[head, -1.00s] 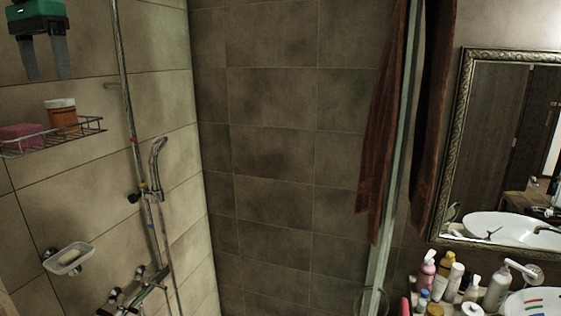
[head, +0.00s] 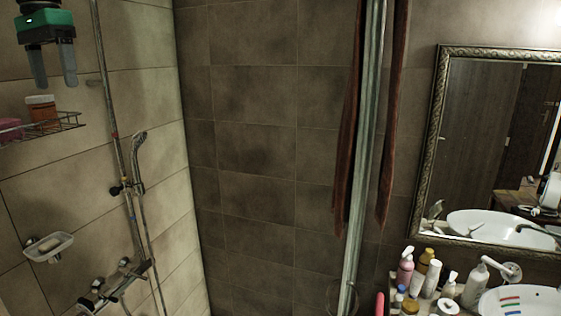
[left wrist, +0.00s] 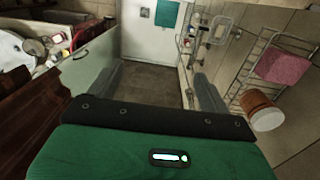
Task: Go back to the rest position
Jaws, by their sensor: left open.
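My left gripper (head: 55,68) hangs at the upper left of the head view, its green and black body above two grey fingers. The fingers are apart with nothing between them. In the left wrist view the gripper (left wrist: 160,88) points down over the shower floor, fingers spread and empty. My right gripper is in neither view.
A wire shelf (head: 60,126) on the left wall holds an orange jar (head: 42,110) and a pink item (head: 9,128), close to my left gripper. A shower fixture (head: 138,160), soap dish (head: 50,247), glass edge (head: 362,130) and brown towels (head: 393,110) stand around. Bottles (head: 432,275) and a basin (head: 525,302) are right.

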